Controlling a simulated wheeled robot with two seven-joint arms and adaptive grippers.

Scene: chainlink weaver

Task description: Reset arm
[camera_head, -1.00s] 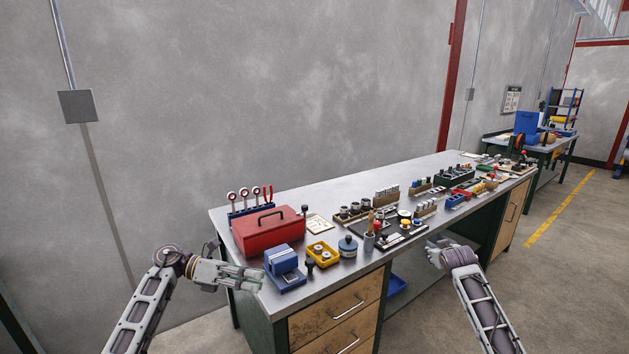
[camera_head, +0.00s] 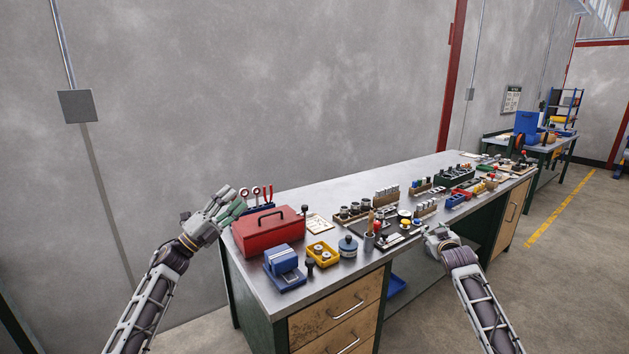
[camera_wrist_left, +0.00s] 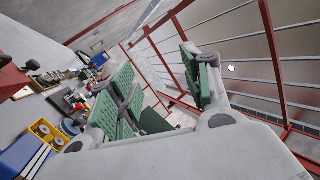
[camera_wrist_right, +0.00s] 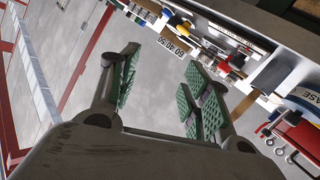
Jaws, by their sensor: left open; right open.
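My left gripper (camera_head: 230,204) is raised beside the left end of the workbench (camera_head: 330,187), left of the red toolbox (camera_head: 268,231). Its fingers point up and to the right. In the left wrist view its green-padded fingers (camera_wrist_left: 163,90) are spread with nothing between them. My right gripper (camera_head: 432,232) is at the front edge of the bench, near the middle of its length. In the right wrist view its green-padded fingers (camera_wrist_right: 157,90) are apart and empty.
A blue device (camera_head: 284,266), a yellow tray (camera_head: 320,254) and a blue-grey round container (camera_head: 348,246) stand near the bench's front left. A tool rack (camera_head: 245,208) stands behind the toolbox. Several parts and holders fill the bench's middle and right. Open floor (camera_head: 570,270) lies to the right.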

